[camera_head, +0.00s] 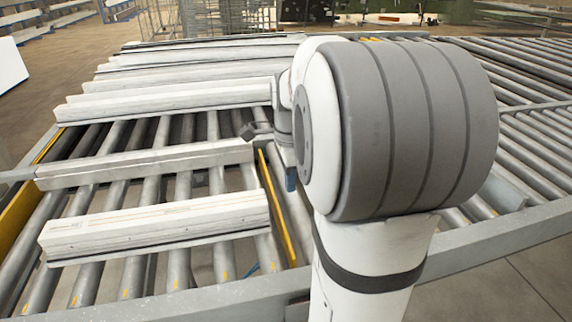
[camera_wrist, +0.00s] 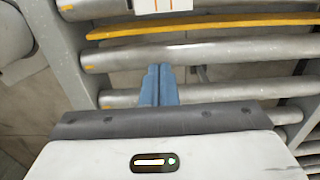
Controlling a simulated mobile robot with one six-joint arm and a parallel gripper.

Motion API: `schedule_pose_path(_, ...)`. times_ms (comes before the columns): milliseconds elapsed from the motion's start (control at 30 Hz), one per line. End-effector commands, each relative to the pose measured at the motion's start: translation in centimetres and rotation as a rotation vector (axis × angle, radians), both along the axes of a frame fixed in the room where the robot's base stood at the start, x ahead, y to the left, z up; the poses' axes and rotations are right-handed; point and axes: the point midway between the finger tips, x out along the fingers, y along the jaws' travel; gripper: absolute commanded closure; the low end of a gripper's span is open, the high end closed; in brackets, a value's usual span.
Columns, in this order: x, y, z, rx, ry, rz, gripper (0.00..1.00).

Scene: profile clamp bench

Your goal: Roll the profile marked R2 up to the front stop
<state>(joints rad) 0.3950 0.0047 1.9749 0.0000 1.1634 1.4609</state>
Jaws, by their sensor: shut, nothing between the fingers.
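Several long white profiles lie across the rollers in the head view, among them a near one (camera_head: 160,228), a middle one (camera_head: 150,163) and a farther one (camera_head: 170,101). No R2 marking is readable, so I cannot tell which profile it is. A white profile end (camera_wrist: 162,5) shows at the top edge of the wrist view. My gripper (camera_wrist: 160,72) has its blue fingers together with nothing between them, over the rollers and apart from that end. I cannot identify the front stop for certain.
A yellow strip (camera_head: 277,206) runs beside the right ends of the nearer profiles; it also crosses the wrist view (camera_wrist: 200,32). A yellow plate (camera_head: 16,213) stands at the left edge. Grey rollers (camera_head: 135,275) and a frame rail (camera_head: 215,304) lie in front. My arm hides the middle right.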

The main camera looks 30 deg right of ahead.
Motion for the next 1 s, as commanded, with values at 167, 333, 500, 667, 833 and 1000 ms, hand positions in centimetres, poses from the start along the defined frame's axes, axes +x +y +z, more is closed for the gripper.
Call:
schedule_pose_path(167,0.0,0.1,-3.9,0.001,0.004,0.002,1.00)
schedule_pose_path(333,0.6,2.2,-4.2,-0.001,-0.002,0.008,1.00)
schedule_pose_path(500,1.1,3.6,-4.4,-0.001,-0.003,0.006,1.00)
schedule_pose_path(667,1.2,4.0,-4.5,-0.001,-0.003,0.005,1.00)
schedule_pose_path(833,1.2,4.0,-4.5,-0.001,-0.003,0.005,1.00)
schedule_pose_path(1000,1.2,4.0,-4.5,-0.001,-0.003,-0.001,1.00)
